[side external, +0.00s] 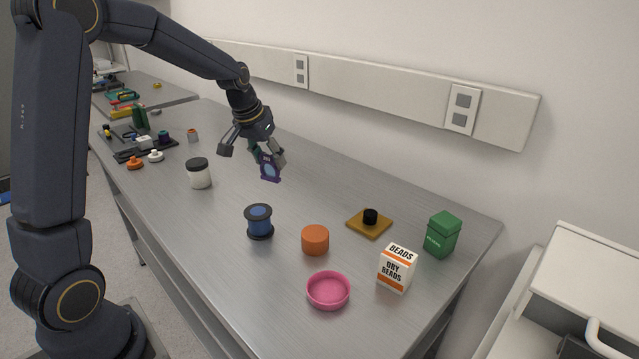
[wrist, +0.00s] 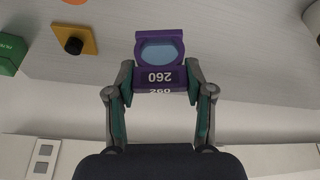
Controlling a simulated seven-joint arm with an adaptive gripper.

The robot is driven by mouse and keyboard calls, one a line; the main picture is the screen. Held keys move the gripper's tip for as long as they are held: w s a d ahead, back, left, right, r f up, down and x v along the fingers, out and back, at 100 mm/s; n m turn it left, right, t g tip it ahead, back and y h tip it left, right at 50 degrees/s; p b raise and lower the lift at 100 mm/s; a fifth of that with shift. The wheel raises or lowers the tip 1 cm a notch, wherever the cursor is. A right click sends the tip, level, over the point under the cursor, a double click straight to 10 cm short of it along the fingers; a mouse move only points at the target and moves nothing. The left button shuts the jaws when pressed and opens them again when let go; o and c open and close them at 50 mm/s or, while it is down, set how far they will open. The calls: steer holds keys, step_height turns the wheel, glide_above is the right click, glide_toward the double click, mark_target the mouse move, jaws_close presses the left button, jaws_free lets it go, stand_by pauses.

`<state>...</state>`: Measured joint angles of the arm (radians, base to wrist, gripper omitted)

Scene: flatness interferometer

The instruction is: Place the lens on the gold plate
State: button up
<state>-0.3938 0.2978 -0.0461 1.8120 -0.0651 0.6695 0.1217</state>
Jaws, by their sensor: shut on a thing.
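The lens (side external: 270,168) is a pale blue disc in a purple mount. In the wrist view the fingers of my gripper (wrist: 160,80) press on both sides of the mount. The gold plate (side external: 372,231) lies flat on the bench, right of my gripper and apart from it, with a black cylinder (side external: 370,215) on it. The gold plate (wrist: 88,40) also shows at the upper left in the wrist view.
A green box (side external: 442,237), a white bead box (side external: 396,270), an orange cylinder (side external: 315,241), a pink dish (side external: 328,292) and a blue spool (side external: 259,220) stand around the plate. A jar (side external: 199,173) stands farther left. The wall rail (side external: 400,92) runs behind the bench.

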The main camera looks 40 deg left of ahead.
steer(key=w+d+r+m, duration=0.2)
steer(key=d, duration=0.6)
steer(key=w+d+r+m, duration=0.1)
steer(key=w+d+r, duration=0.1)
steer(key=d, duration=0.7)
glide_above(371, 213)
steer(key=shift+h, duration=0.4)
steer(key=f, duration=1)
steer(key=shift+s+a, duration=0.1)
steer(key=shift+s, duration=0.1)
steer(key=shift+w+f, duration=0.2)
steer(key=shift+f, duration=1.5)
steer(key=shift+f, duration=0.2)
steer(key=o, duration=1.3)
steer(key=shift+c, duration=0.2)
steer(key=shift+r, duration=0.15)
